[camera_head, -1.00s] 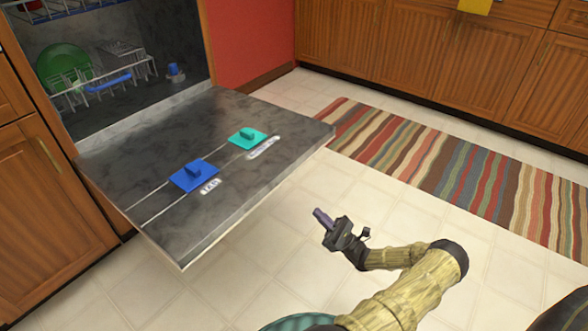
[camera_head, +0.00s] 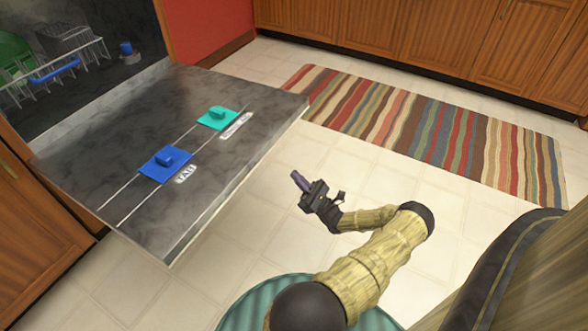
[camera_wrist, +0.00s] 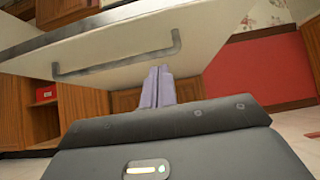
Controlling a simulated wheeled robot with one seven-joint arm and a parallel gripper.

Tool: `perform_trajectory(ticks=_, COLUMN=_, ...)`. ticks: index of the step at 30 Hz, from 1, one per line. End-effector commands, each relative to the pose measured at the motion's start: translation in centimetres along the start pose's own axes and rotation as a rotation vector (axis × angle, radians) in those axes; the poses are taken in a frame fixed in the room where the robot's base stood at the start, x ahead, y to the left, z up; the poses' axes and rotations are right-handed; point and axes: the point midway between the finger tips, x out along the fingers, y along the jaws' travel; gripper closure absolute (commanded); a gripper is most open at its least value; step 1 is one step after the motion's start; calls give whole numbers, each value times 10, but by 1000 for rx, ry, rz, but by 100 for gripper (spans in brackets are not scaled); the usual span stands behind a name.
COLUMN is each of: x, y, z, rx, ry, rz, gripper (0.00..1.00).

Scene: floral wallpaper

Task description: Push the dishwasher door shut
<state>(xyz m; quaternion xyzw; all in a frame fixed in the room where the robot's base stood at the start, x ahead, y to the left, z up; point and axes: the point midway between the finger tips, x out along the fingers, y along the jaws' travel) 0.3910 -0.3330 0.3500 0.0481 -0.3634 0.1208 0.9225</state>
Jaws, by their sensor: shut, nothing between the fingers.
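The dishwasher door (camera_head: 190,100) is folded down, about level, with its grey inner side up. A blue piece (camera_head: 165,163) and a teal piece (camera_head: 217,118) are on it. My gripper (camera_head: 298,178) is shut and empty, in front of the door's outer edge and apart from it in the head view. In the wrist view my shut fingers (camera_wrist: 158,88) point toward the pale outer side of the door (camera_wrist: 115,60), which has a grey bar handle (camera_wrist: 120,62). I cannot tell the exact gap between fingers and door.
The dishwasher's open inside, with a wire rack (camera_head: 52,68), is at the upper left. Wooden cabinets (camera_head: 400,35) line the back wall. A striped rug (camera_head: 420,130) lies on the tiled floor, which is clear around my gripper.

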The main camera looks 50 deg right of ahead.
Motion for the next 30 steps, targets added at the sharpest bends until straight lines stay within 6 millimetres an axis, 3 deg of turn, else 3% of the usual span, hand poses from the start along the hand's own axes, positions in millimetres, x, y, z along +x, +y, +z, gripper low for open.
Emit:
perform_trajectory(ticks=15, x=92, y=1, z=4, rx=1, ry=-1, rz=3, gripper=100)
perform_trajectory(ticks=21, x=110, y=1, z=25, rx=0, ry=0, rz=2, gripper=100)
perform_trajectory(ticks=30, x=114, y=1, z=29, rx=0, ry=0, rz=1, gripper=100)
